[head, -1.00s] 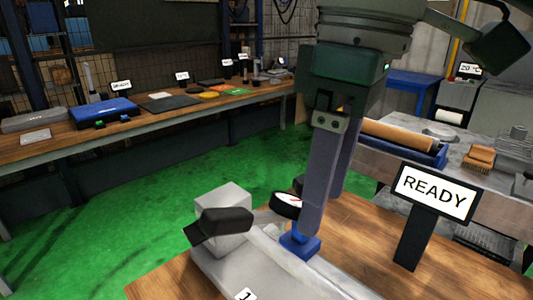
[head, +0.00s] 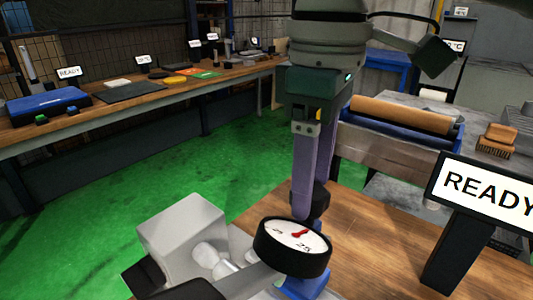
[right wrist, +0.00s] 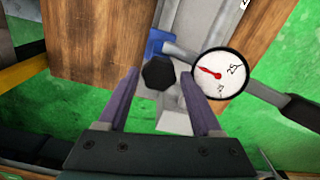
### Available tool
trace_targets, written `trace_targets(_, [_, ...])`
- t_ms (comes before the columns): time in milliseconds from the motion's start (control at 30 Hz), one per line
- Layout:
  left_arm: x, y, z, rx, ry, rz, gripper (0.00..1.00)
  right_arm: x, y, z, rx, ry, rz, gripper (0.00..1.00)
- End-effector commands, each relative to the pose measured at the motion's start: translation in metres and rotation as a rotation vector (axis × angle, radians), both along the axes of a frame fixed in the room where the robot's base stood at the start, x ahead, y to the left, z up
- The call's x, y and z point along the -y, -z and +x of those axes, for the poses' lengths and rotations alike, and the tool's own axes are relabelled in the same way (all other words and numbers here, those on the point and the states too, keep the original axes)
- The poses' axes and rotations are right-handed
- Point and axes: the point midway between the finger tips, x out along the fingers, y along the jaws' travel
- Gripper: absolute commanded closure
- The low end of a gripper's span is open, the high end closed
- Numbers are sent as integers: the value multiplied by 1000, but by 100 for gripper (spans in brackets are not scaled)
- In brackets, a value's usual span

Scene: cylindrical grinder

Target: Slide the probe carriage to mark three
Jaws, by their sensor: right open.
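The blue carriage block (head: 305,284) sits low on a pale grey base, beside a round dial gauge (head: 293,247) with a red needle. A black knob (head: 321,198) stands beside it. My right gripper (head: 307,207) points down at the knob, its fingertips partly hidden behind the gauge. In the right wrist view the knob (right wrist: 158,73) lies between the two open fingers (right wrist: 160,78), with gaps visible. The gauge (right wrist: 219,75) is just right of the fingers and the blue part (right wrist: 155,46) is beyond the knob. The scale marks cannot be read. My left gripper is not in view.
A grey block (head: 183,237) stands at the base's left end, with a black-gripped lever (head: 190,290) in front. A READY sign (head: 490,197) stands on the wooden table (head: 390,245) at right. A long bench (head: 125,112) lies beyond the green floor.

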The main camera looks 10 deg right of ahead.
Motion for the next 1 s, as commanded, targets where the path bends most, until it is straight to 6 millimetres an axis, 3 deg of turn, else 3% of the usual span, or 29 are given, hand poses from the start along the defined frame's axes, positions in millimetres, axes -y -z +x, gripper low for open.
trace_targets(367, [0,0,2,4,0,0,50,0,10,0,1,-2,1,34])
trace_targets(900, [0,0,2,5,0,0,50,-1,9,0,1,-2,1,93])
trace_targets(1000, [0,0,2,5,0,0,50,-1,9,0,1,-2,1,100])
